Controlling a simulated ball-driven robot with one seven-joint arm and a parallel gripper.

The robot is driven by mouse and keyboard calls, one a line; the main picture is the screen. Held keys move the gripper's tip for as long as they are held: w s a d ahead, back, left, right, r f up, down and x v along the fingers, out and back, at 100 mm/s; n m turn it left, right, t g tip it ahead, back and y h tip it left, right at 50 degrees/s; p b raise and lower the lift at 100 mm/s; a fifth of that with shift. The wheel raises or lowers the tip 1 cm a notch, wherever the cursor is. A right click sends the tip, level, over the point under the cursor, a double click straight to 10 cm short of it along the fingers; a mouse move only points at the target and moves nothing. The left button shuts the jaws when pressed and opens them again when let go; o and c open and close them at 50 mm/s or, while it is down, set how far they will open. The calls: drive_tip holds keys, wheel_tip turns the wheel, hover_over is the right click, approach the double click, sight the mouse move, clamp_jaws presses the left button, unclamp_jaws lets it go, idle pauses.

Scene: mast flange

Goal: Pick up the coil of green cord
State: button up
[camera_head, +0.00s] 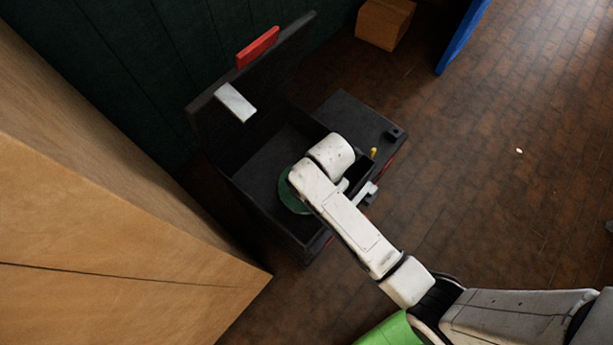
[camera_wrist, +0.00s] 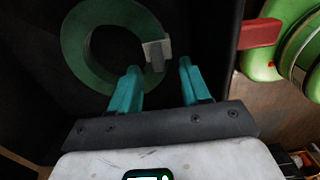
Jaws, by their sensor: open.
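The coil of green cord (camera_head: 290,196) lies inside an open dark box (camera_head: 226,172), against the near left part of its floor. My white arm covers part of it in the head view. In the wrist view the coil (camera_wrist: 80,60) is a flat green ring with a pale grey tab (camera_wrist: 157,54) on its right side. My gripper (camera_wrist: 160,80) has two teal fingers, apart and empty. They point at the coil's right side, near the tab. I cannot tell whether they touch it. The fingertips are hidden behind my arm in the head view.
The box lid stands open at the back left, with a red piece (camera_head: 258,47) on its edge. A dark lower case (camera_head: 357,125) adjoins the box on the right. A wooden cabinet (camera_head: 110,220) stands close on the left.

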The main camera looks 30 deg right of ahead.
drive_tip(key=shift+w+f, duration=0.15)
drive_tip(key=shift+f, duration=2.05)
drive_tip(key=shift+c, duration=0.5)
clamp_jaws()
